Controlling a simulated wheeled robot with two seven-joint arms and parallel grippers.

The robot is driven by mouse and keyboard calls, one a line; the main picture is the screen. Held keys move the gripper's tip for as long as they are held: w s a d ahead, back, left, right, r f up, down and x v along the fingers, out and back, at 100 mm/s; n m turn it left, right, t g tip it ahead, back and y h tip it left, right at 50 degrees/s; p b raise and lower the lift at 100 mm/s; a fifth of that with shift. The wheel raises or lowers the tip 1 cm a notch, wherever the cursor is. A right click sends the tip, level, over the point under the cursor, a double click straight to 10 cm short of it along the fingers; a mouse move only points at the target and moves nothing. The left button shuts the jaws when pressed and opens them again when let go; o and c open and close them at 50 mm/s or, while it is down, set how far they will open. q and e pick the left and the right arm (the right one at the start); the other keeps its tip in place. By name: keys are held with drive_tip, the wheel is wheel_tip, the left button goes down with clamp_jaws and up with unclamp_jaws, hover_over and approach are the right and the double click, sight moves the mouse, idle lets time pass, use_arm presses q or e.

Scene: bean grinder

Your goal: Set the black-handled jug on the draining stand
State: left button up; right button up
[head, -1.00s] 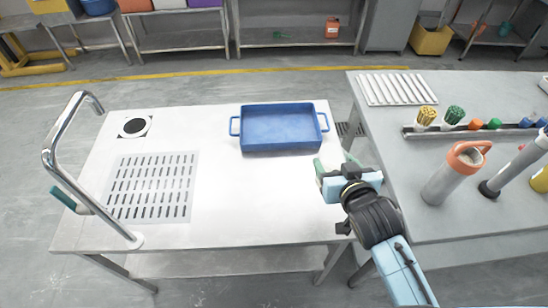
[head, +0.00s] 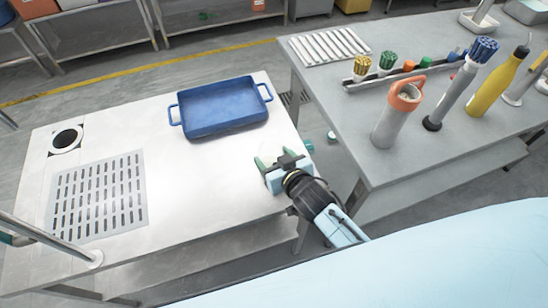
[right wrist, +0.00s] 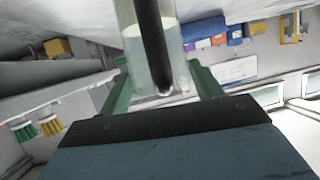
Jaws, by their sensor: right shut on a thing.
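The clear jug with a black handle (right wrist: 152,40) is between the green fingers of my right gripper (right wrist: 160,80), which is shut on it. In the head view the jug shows as a pale, translucent shape (head: 268,153) at my right gripper (head: 271,164), near the right edge of the white table. Most of it is hidden there. A pale ribbed rack (head: 328,46) lies at the back of the grey table, and a slotted drain panel (head: 98,190) is set in the white table. I cannot tell which is the draining stand. My left gripper is out of view.
A blue tray (head: 222,128) sits on the white table (head: 190,200). A gap separates this from the grey table (head: 365,125). An orange-topped container (head: 392,118), a grey brush-topped cylinder (head: 450,95) and a yellow bottle (head: 495,85) stand there. A metal tap pipe (head: 45,238) rises at left.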

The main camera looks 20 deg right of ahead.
drive_tip(key=o, duration=1.4)
drive_tip(key=shift+f, duration=0.1)
drive_tip(key=shift+c, duration=0.2)
drive_tip(key=shift+s+r, duration=0.2)
drive_tip(key=shift+r, duration=0.05)
drive_tip(key=p+v, duration=0.1)
drive_tip(key=v, duration=1)
drive_tip(key=shift+s+p, duration=0.25)
drive_tip(key=shift+p, duration=0.15)
drive_tip(key=shift+d, duration=0.1)
